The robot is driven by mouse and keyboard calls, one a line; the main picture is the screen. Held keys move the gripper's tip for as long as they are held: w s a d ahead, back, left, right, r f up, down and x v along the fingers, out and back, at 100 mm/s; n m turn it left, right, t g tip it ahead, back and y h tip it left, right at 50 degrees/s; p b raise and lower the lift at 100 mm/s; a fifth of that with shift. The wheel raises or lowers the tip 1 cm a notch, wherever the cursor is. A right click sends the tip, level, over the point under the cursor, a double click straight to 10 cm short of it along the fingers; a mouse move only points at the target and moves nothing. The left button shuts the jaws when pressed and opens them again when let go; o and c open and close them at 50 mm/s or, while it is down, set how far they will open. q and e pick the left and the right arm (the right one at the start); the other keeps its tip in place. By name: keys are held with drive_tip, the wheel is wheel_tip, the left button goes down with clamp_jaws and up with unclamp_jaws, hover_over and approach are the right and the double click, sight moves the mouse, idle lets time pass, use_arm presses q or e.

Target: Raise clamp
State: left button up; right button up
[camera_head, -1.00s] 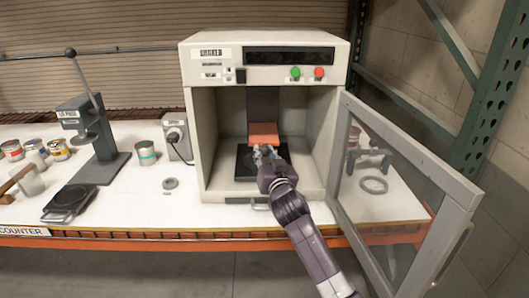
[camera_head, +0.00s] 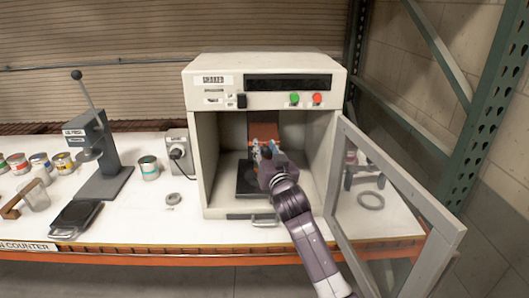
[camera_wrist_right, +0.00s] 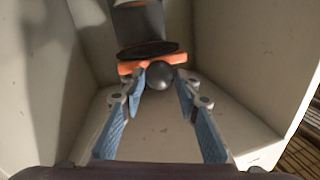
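The clamp, an orange plate with a black ball knob, is inside the shaker cabinet. In the head view the orange plate (camera_head: 263,129) sits high above the dark base plate (camera_head: 246,180), partly hidden by my gripper. My right gripper (camera_head: 266,148) reaches into the cabinet from the front. In the right wrist view its blue-padded fingers (camera_wrist_right: 160,80) close in on both sides of the black knob (camera_wrist_right: 160,77), with the orange plate (camera_wrist_right: 130,67) just behind and the dark post (camera_wrist_right: 140,28) above. My left gripper is not in view.
The glass door (camera_head: 392,205) of the shaker (camera_head: 195,130) stands open to the right, close to my right arm. Green and red buttons are on its front panel.

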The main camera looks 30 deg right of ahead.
drive_tip(key=shift+o, duration=0.8)
drive_tip(key=shift+f, duration=0.35)
drive_tip(key=shift+s+a+f, duration=0.1)
drive_tip(key=shift+s+a, duration=0.15)
drive_tip(key=shift+s, duration=0.2)
drive_tip(key=v, duration=1.1)
drive_tip(key=shift+r, duration=0.25)
